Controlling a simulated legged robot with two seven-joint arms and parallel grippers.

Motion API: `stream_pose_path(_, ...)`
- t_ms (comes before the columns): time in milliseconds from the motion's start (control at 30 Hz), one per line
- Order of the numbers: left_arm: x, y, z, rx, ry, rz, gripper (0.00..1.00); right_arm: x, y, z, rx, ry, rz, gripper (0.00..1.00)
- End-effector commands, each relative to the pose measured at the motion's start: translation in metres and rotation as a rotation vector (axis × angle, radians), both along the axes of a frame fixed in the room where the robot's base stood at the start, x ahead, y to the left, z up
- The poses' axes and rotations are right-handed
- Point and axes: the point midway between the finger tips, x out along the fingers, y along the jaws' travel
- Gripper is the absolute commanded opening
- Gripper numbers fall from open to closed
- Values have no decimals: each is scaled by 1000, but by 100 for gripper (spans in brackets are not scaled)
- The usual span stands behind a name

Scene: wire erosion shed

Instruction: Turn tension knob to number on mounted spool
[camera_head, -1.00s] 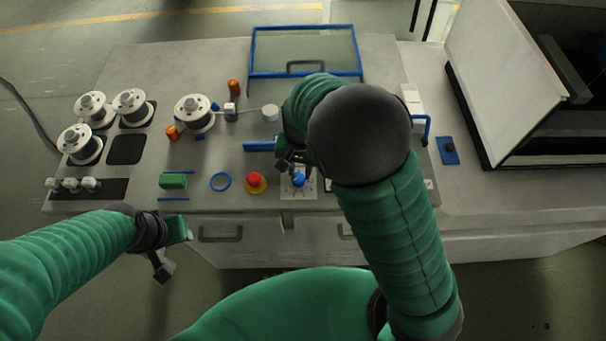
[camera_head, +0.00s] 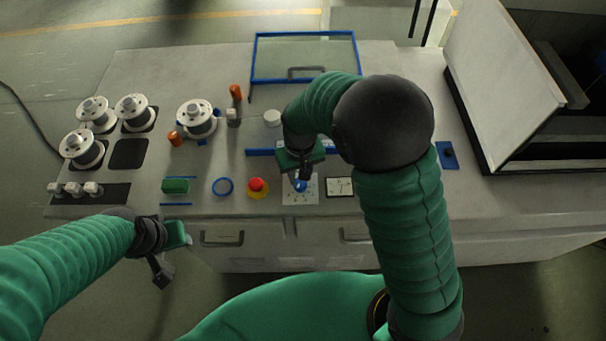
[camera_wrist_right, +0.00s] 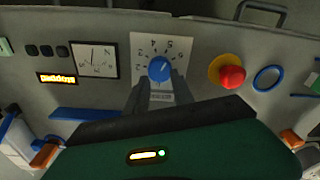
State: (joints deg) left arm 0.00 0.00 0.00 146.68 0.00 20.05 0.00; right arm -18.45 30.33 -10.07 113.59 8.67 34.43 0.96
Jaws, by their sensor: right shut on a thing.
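The blue tension knob (camera_head: 300,186) sits on a white number plate (camera_head: 287,197) at the front of the machine top. In the right wrist view the blue knob (camera_wrist_right: 159,69) is seen from above, with the digits of the plate (camera_wrist_right: 141,44) around it. My right gripper (camera_head: 302,178) points down at the knob; its fingers (camera_wrist_right: 160,80) are shut on it. The mounted spool (camera_head: 197,120) stands alone between orange rollers; I cannot read a number on it. My left gripper (camera_head: 174,258) hangs off the front edge, holding nothing visible; its jaw gap is unclear.
A red stop button (camera_head: 257,185) on a yellow base and a blue ring (camera_head: 222,186) lie left of the knob. A gauge (camera_head: 340,187) is right of it. Several spare spools (camera_head: 81,148) stand far left. A blue-framed clear cover (camera_head: 305,58) is behind.

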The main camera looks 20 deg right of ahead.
Motion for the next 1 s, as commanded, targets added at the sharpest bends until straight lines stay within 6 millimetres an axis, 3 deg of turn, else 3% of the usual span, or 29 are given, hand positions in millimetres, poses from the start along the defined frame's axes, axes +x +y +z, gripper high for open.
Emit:
stream_pose_path(33, 0, 0, -5, 0, 0, 0, 36, -22, 4, -21, -5, 62, 30, 0)
stream_pose_path(767, 0, 0, -3, 0, 0, 0, 36, -22, 3, -22, -6, 60, 131, 0)
stream_pose_path(800, 0, 0, -3, 0, 0, 0, 36, -22, 3, -22, -5, 60, 131, 33)
stream_pose_path(1000, 0, 0, -3, 0, 0, 0, 36, -22, 3, -20, -5, 59, 131, 56)
